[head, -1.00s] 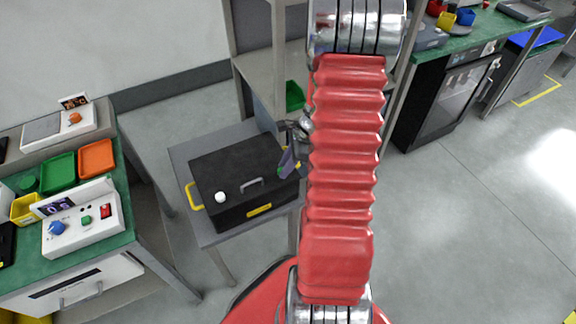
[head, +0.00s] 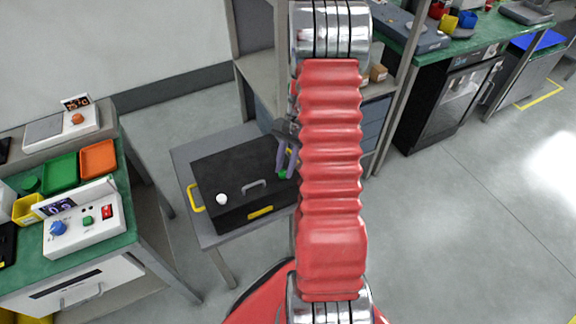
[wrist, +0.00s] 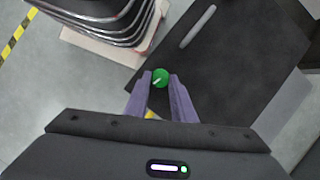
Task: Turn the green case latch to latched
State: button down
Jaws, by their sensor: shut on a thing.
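The black case (head: 238,172) lies closed on a small grey table, with a grey handle on its lid. The green case latch (wrist: 160,78) is a round knob with a pale pointer mark, near the case's edge; it also shows in the head view (head: 283,174) at the case's right end. My gripper (wrist: 161,83) has its two purple fingers on either side of the green latch, shut on it. In the head view my gripper (head: 287,163) reaches down to the latch, partly hidden by my red arm.
A white knob (head: 222,199) sits on the case's left part, and a yellow handle (head: 195,198) sticks out at its left end. A green-topped bench (head: 100,250) with a control box stands at left. Shelving stands behind the case.

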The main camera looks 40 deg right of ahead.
jog(key=shift+n+g, duration=0.5)
jog(key=shift+n, duration=0.8)
jog(key=c, duration=1.5)
grip_release()
jog(key=shift+w, duration=0.1)
jog(key=v, duration=1.3)
jog(key=shift+r, duration=0.4)
